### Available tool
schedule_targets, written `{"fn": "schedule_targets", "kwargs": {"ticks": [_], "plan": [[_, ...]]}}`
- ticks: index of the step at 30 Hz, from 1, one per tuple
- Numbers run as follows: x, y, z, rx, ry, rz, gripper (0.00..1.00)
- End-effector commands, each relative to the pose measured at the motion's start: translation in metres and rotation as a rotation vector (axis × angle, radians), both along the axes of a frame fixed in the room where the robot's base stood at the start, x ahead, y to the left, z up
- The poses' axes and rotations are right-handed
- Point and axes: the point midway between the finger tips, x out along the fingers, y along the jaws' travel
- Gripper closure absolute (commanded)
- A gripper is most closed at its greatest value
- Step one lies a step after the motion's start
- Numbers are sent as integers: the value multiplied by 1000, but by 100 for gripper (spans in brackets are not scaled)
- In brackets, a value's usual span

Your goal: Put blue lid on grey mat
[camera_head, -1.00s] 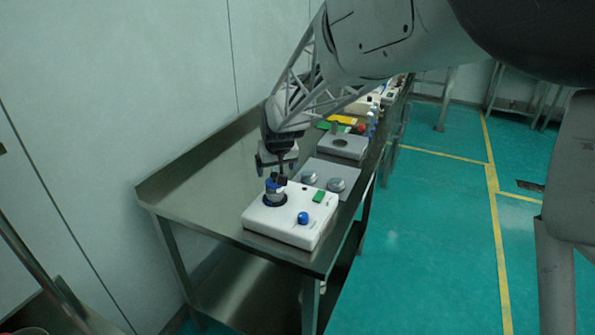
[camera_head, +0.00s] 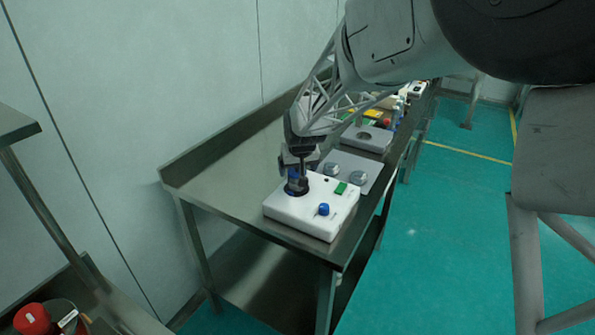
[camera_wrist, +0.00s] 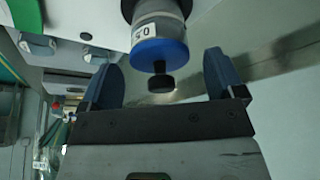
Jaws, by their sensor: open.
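The blue lid (camera_wrist: 160,53) with a black knob sits on a grey cylindrical container (camera_wrist: 158,12) in the wrist view. In the head view this container stands on the white machine (camera_head: 318,215), largely hidden by my gripper. My gripper (camera_head: 298,168) is over it, and in the wrist view its two blue-grey fingers (camera_wrist: 166,68) are apart, to the left and right of the lid, without visible contact. The grey mat (camera_head: 368,163) lies behind the white machine and carries two metallic round pieces (camera_head: 332,169).
A grey device with a round opening (camera_head: 366,138) stands beyond the mat, with several small items behind it. The white machine has a blue knob (camera_head: 323,209) and a green panel (camera_head: 341,188). The metal table (camera_head: 225,185) is clear on the left.

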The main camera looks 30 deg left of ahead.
Motion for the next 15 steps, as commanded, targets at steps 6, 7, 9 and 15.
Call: {"fn": "schedule_targets", "kwargs": {"ticks": [6, 7, 9, 15], "plan": [[0, 0, 0, 0, 0, 0, 15], [0, 0, 0, 0, 0, 0, 20], [0, 0, 0, 0, 0, 0, 30], [0, 0, 0, 0, 0, 0, 61]]}}
